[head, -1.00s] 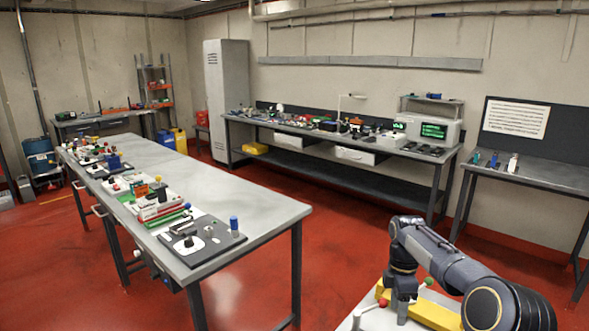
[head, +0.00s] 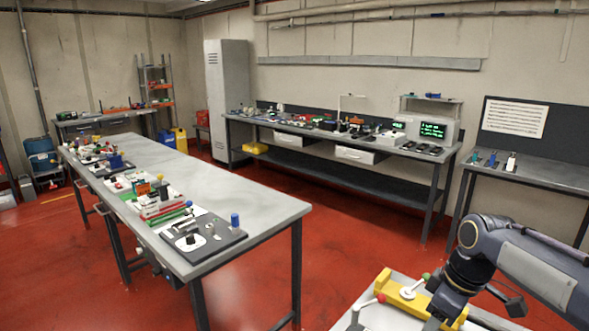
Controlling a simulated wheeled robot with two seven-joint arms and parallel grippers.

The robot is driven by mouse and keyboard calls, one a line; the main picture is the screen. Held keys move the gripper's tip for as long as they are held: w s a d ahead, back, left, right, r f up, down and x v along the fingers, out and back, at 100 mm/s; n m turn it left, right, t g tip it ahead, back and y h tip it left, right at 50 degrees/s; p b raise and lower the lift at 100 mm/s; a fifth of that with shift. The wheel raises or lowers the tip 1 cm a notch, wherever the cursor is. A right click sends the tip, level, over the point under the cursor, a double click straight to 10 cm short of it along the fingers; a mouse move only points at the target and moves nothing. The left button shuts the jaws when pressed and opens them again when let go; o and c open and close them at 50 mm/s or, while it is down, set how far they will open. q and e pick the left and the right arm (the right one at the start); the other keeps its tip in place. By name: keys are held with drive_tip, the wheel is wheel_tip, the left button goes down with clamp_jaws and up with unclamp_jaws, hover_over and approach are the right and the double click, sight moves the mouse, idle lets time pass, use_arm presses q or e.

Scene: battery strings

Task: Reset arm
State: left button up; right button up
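My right arm (head: 480,245) comes in from the lower right. Its dark wrist points down over a pale bench top (head: 395,315) at the bottom edge. My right gripper (head: 440,318) is near the bottom edge, beside a yellow fixture (head: 385,283); its fingers are too dark and cut off to tell whether they are open or shut. A lever with a red knob (head: 380,298) and a small green knob (head: 426,276) stand by the fixture. I see nothing held. My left gripper is not in view.
A long grey table (head: 240,200) with panels and small parts stands at left. A dark board with a blue cylinder (head: 235,220) lies at its near end. A bench with instruments (head: 430,128) lines the back wall; another (head: 540,175) stands at right. Red floor between is clear.

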drive_tip(key=s+a+f+m+t, duration=0.1)
drive_tip(key=s+a+m, duration=0.1)
drive_tip(key=s, duration=0.5)
drive_tip(key=s+a+f+m+t+y, duration=0.1)
drive_tip(key=s+f+m, duration=0.1)
drive_tip(key=s+m, duration=0.3)
drive_tip(key=s+a+f+m+t, duration=0.1)
drive_tip(key=s+a+m+t, duration=0.1)
drive_tip(key=s, duration=0.6)
drive_tip(key=shift+s+a+f+m+y, duration=0.15)
drive_tip(key=shift+s+a+m+y, duration=0.25)
drive_tip(key=shift+m, duration=0.3)
drive_tip(key=shift+s+f, duration=0.1)
drive_tip(key=shift+f, duration=0.15)
